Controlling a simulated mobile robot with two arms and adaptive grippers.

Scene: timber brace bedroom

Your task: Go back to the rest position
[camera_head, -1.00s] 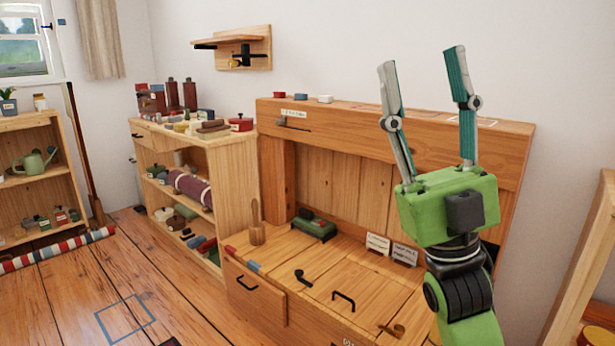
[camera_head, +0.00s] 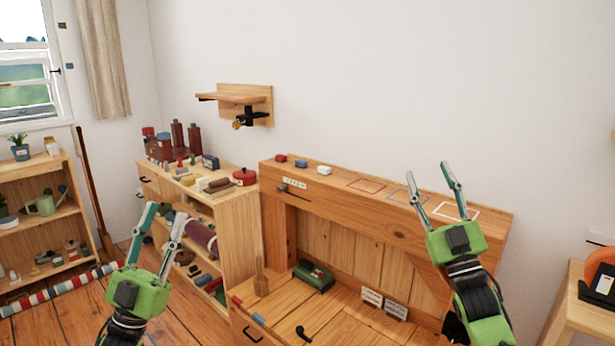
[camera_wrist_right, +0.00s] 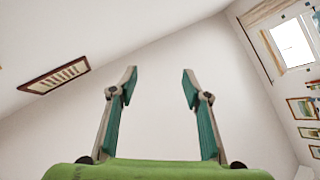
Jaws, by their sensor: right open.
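My left gripper (camera_head: 159,232) is green with teal finger pads. It is at the lower left of the head view, in front of the shelf unit, with its fingers apart and nothing between them. My right gripper (camera_head: 431,184) is at the right of the head view, in front of the wooden desk's upper ledge (camera_head: 488,226). Its fingers are apart and empty. In the right wrist view the open fingers (camera_wrist_right: 158,80) point up towards bare wall and ceiling.
A low shelf unit (camera_head: 238,222) with many small items stands left of the desk. A green box (camera_head: 313,276) and small cards (camera_head: 372,297) are on the desk. A small wall shelf (camera_head: 240,99) hangs above. A wooden stand (camera_head: 571,315) is at far right.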

